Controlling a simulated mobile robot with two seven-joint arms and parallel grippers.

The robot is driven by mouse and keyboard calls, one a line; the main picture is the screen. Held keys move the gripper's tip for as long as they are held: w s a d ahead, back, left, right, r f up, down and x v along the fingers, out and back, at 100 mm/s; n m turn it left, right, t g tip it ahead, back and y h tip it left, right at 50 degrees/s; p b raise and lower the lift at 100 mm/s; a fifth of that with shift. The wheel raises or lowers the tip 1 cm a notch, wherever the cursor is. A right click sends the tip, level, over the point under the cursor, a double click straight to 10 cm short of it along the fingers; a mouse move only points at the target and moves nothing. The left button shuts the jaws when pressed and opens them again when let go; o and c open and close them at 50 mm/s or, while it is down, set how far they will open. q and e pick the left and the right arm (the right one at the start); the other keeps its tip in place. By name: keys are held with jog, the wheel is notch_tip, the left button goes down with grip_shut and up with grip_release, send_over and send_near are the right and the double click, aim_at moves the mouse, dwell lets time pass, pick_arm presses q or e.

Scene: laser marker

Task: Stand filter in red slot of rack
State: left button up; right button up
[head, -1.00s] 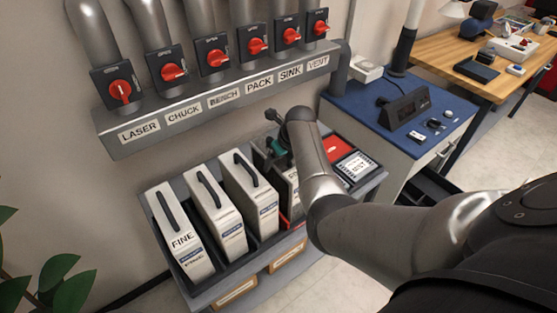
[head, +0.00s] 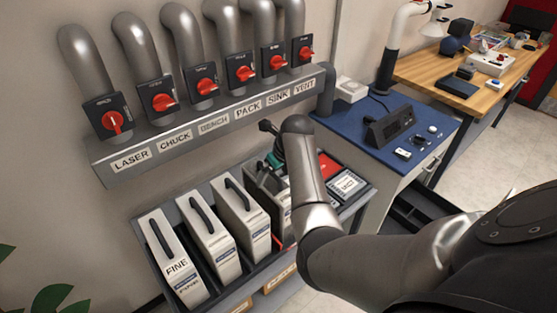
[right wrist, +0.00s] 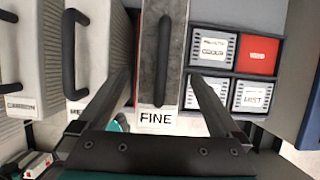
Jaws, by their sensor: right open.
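A grey-topped filter (head: 262,186) with a dark handle stands at the right end of the row in the rack (head: 138,232), partly hidden by my right arm in the head view. In the right wrist view this filter (right wrist: 175,20) reads FINE, and a red strip (right wrist: 131,88) edges the slot beside it. My right gripper (right wrist: 160,82) is open, with one finger on each side of the filter's handle. It also shows above the filter in the head view (head: 275,158), its fingertips hidden. My left gripper is out of view.
Several white filters stand left of it, the leftmost (head: 177,266) also marked FINE. A box tray (head: 347,186) with a red cell lies to the right. A pipe manifold (head: 210,125) with red knobs runs behind, above the rack. A blue-topped cabinet (head: 365,150) stands right.

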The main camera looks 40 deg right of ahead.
jog(key=p+v, duration=0.1)
jog(key=v, duration=0.4)
jog(key=shift+s+r, duration=0.1)
jog(key=shift+r, duration=0.25)
